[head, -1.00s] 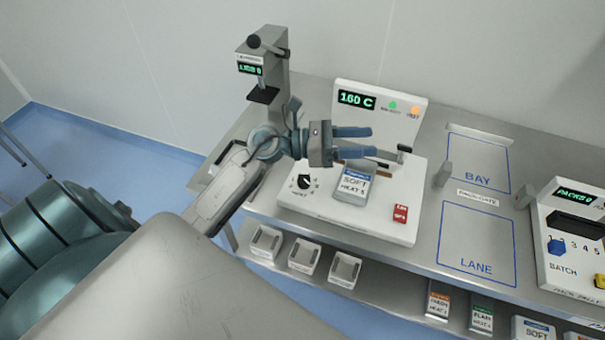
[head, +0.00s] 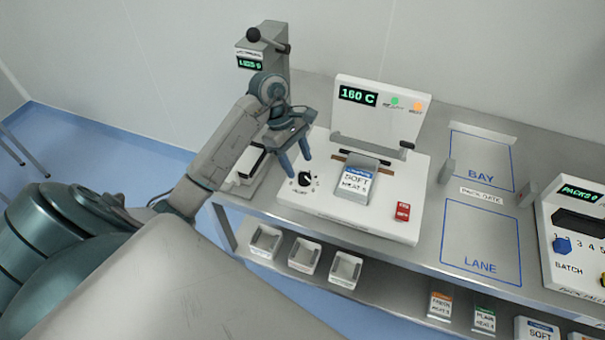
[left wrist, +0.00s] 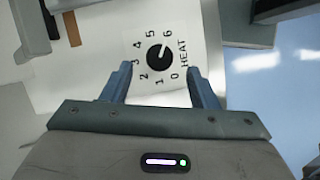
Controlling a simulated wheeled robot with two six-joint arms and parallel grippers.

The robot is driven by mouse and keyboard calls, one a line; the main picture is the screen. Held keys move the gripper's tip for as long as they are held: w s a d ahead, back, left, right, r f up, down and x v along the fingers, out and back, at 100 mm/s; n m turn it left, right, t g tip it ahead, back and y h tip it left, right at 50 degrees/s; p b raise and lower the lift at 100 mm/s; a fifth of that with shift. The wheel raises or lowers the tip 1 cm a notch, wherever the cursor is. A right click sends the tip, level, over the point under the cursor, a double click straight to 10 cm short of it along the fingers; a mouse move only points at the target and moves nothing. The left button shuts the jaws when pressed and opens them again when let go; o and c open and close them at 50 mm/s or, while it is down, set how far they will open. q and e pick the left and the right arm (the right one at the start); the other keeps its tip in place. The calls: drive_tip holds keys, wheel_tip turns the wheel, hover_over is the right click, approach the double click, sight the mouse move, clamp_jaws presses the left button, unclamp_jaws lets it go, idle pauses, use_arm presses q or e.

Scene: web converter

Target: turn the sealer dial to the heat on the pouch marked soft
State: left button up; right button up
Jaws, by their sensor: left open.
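The sealer (head: 380,218) is a white machine with a display reading 160 C. Its black heat dial (head: 304,179) is at the front left of its base. In the left wrist view the dial (left wrist: 160,56) has a ring of numbers 0 to 6, and its white mark points up and right, towards 6. A pouch marked SOFT (head: 355,184) lies on the sealer; its small heat number looks like 5. My left gripper (head: 297,165) is open, pointing down just above the dial. Its fingers (left wrist: 158,72) appear on either side of the dial, apart from it. My right gripper is not in view.
A grey press-like device (head: 262,60) stands behind my left arm. A red button block (head: 403,211) is on the sealer's right. Small white trays (head: 304,255) and pouches sit on the shelf below. BAY and LANE outlines (head: 478,237) mark clear bench to the right.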

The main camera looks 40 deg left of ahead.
sight(304, 176)
use_arm(q)
drive_tip(key=b+x, duration=0.1)
drive_tip(key=x, duration=0.3)
drive_tip(key=shift+d+f+b, duration=0.1)
drive_tip(key=shift+f+b, duration=0.05)
drive_tip(key=shift+b, duration=0.2)
drive_tip(key=c, duration=1)
